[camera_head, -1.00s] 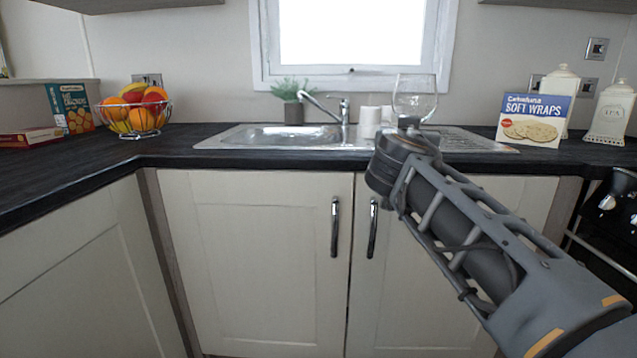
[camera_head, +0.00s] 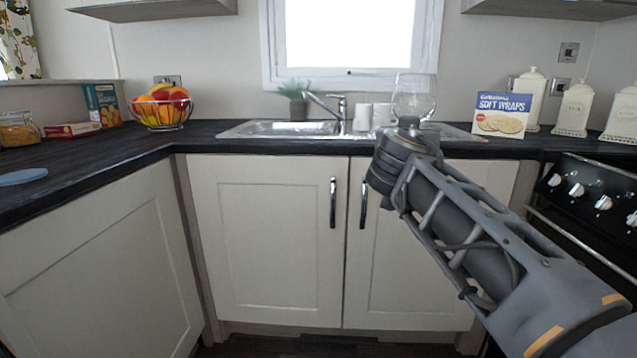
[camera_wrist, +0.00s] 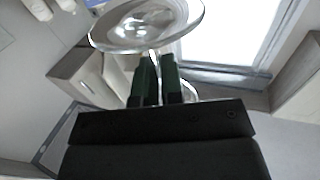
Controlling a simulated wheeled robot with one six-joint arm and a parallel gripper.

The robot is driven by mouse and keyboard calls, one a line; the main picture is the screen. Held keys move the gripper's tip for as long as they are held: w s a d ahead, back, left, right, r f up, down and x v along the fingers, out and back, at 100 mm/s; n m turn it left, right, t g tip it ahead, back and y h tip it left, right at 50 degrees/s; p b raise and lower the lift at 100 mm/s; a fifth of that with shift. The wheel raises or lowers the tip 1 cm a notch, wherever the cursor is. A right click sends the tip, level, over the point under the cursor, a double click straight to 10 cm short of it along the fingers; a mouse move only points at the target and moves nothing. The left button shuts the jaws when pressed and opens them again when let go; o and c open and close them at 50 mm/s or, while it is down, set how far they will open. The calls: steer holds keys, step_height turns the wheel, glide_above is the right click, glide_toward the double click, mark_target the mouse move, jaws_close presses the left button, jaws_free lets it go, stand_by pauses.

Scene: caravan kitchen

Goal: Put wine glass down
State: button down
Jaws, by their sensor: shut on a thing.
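The wine glass (camera_head: 414,96) is clear and shows upright above the end of my arm in the head view, in front of the window wall. In the wrist view its round glass foot (camera_wrist: 147,24) is nearest the camera, with the stem running down between the two green-black fingers. My gripper (camera_wrist: 158,74) is shut on the stem. In the head view the fingers are hidden behind my wrist, and I cannot tell how far the glass is from the counter.
The sink (camera_head: 290,129) lies on the dark worktop (camera_head: 120,146), with white cups (camera_head: 372,116) beside it. A soft wraps box (camera_head: 501,114) and canisters (camera_head: 574,109) stand right. A fruit bowl (camera_head: 160,108) and blue disc (camera_head: 22,176) are left, with clear worktop between them.

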steer(key=w+a+f+n+y+p, duration=0.1)
steer(key=w+a+f+n+y, duration=0.35)
steer(key=a+f+y, duration=0.2)
steer(key=w+a+f+n+y, duration=0.4)
steer(key=a+f+n+y, duration=0.15)
steer(key=f+y, duration=0.25)
steer(key=d+f+m+t+h+p, duration=0.1)
steer(key=d+f+m+h+p, duration=0.45)
steer(key=d+f, duration=1.55)
steer(key=s+a+f+h+b, duration=0.1)
steer(key=s+a+f, duration=0.15)
steer(key=f, duration=0.45)
steer(key=s+a+f, duration=0.2)
steer(key=a+f, duration=0.2)
steer(key=f, duration=0.3)
steer(key=s+a+f+h+b, duration=0.1)
steer(key=s+a+f, duration=0.15)
steer(key=f, duration=0.55)
steer(key=s+r+p, duration=0.3)
steer(key=r+p, duration=3.5)
steer(key=r, duration=0.3)
